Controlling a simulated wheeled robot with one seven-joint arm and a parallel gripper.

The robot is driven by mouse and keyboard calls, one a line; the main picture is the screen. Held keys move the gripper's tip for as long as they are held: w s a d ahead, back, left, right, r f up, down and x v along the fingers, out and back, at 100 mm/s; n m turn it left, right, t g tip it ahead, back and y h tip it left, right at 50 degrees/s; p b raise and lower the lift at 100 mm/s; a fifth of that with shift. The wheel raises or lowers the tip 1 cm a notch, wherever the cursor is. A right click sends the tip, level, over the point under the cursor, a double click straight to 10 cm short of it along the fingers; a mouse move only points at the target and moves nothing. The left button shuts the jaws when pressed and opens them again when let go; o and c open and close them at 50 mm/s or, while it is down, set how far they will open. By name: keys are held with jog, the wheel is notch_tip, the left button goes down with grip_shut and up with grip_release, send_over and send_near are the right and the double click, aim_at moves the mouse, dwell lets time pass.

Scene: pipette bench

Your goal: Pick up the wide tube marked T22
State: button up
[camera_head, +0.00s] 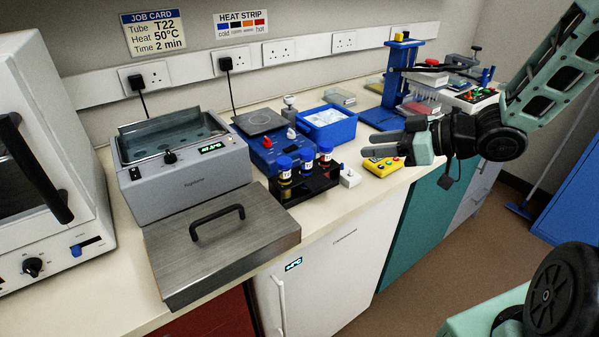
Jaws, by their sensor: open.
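Several wide tubes with blue caps stand upright in a black rack near the front edge of the bench. I make out a left tube (285,177), a middle tube (307,169) and a right tube (326,160). Their labels are too small to read, so I cannot tell which is T22. My gripper (368,147) is open and empty, to the right of the rack (318,184) and apart from it. Its fingers point left, over the bench's front part.
A grey water bath (185,180) and its metal lid with a black handle (225,243) lie left of the rack. Behind it are a blue stirrer-like unit (270,152) and a blue ice tray (328,127). A small white block (350,178) and a yellow button box (383,166) sit to the right.

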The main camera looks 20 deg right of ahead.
send_near(309, 152)
jog(key=x, duration=0.5)
jog(key=shift+w+b, duration=0.1)
jog(key=shift+b, duration=0.3)
jog(key=shift+p+x, duration=0.4)
jog(key=shift+x, duration=2.35)
grip_shut()
